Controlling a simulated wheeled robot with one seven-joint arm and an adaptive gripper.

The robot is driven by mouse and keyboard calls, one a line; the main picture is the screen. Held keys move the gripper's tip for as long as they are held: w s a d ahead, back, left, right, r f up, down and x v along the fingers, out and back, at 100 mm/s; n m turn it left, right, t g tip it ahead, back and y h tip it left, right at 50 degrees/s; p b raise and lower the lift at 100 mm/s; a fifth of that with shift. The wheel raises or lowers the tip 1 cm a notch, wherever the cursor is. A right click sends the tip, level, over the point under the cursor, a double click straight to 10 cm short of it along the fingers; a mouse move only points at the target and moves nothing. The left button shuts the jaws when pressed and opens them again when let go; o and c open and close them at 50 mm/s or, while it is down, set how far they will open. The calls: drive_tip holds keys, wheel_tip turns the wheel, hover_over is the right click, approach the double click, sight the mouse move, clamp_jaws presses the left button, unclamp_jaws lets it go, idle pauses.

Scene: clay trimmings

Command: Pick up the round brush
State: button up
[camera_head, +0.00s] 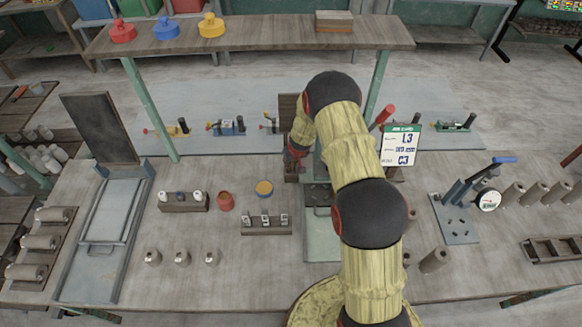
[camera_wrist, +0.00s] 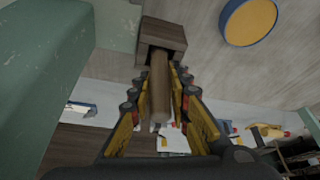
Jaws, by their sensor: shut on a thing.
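In the wrist view, a brown wooden rod-like handle, which I take for the round brush (camera_wrist: 160,92), runs between the fingers of my gripper (camera_wrist: 160,78). The fingers are shut on it from both sides. The far end of the handle meets a wooden block (camera_wrist: 163,36), and any bristles are hidden. In the head view, my gripper (camera_head: 295,154) is low over the table, just left of my arm. The brush cannot be made out there.
A green upright post (camera_head: 379,83) stands to the right.

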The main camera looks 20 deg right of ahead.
clamp_jaws()
wheel_tip(320, 180, up, 10)
drive_tip(key=shift+r+p, duration=0.1)
drive_tip(key=shift+p, duration=0.65)
idle(1.4)
